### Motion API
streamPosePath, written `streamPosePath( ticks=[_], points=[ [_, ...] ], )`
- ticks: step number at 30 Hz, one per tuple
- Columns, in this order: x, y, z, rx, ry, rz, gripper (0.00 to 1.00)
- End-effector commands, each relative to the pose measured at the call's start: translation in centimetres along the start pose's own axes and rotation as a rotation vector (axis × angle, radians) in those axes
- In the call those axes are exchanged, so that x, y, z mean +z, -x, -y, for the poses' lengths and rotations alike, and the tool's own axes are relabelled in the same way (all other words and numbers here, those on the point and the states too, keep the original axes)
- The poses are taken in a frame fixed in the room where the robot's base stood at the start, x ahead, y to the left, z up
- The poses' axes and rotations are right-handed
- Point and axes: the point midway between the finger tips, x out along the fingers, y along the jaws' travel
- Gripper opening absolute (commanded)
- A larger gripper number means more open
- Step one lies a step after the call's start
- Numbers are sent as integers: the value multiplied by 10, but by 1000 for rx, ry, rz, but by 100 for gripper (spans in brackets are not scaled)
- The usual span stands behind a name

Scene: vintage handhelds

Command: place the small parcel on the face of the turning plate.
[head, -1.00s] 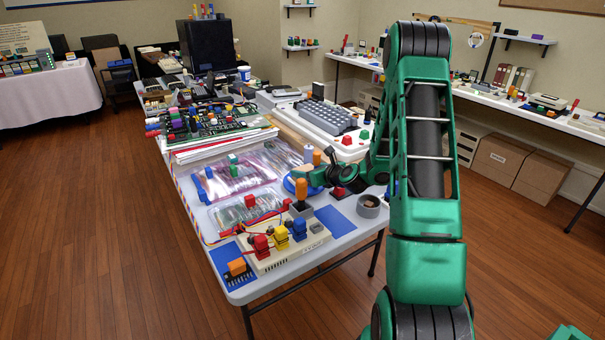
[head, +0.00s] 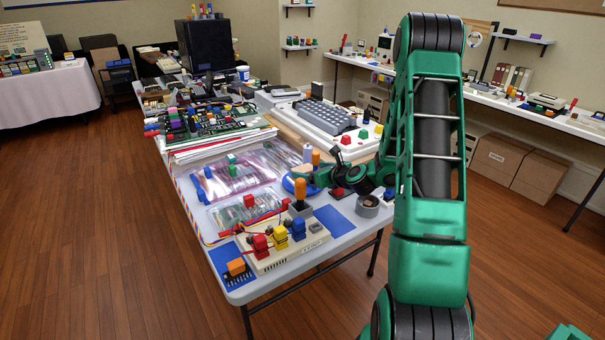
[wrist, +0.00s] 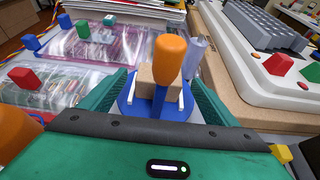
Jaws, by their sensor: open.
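The turning plate is a round blue disc (wrist: 126,108) on the table, also partly visible in the head view (head: 288,184). The small parcel, a tan box (wrist: 146,79), appears over the plate's face in the wrist view. An orange-topped peg with a blue stem (wrist: 170,55) hides the parcel's middle. In the head view my gripper (head: 306,178) is low over the plate, and the parcel is not clearly seen there. The parcel's underside is hidden.
An orange-handled joystick (head: 300,190) stands in front of the plate. A grey-blue cylinder (wrist: 195,58) is just behind the peg. A bare blue mat (head: 335,221) lies nearer the front.

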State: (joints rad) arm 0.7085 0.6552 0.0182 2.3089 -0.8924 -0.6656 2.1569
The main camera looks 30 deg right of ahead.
Motion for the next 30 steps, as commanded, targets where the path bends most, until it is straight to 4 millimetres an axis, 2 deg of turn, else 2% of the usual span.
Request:
streamPosePath(
  ticks=[1,6,12,18,30],
  points=[
    [0,12,2,-4,-3,-1,83],
    [0,46,1,-3,-1,-1,83],
    [0,74,0,-1,-1,-2,83],
    [0,86,0,1,0,-1,83],
    [0,86,-1,1,1,-1,83]
  ],
)
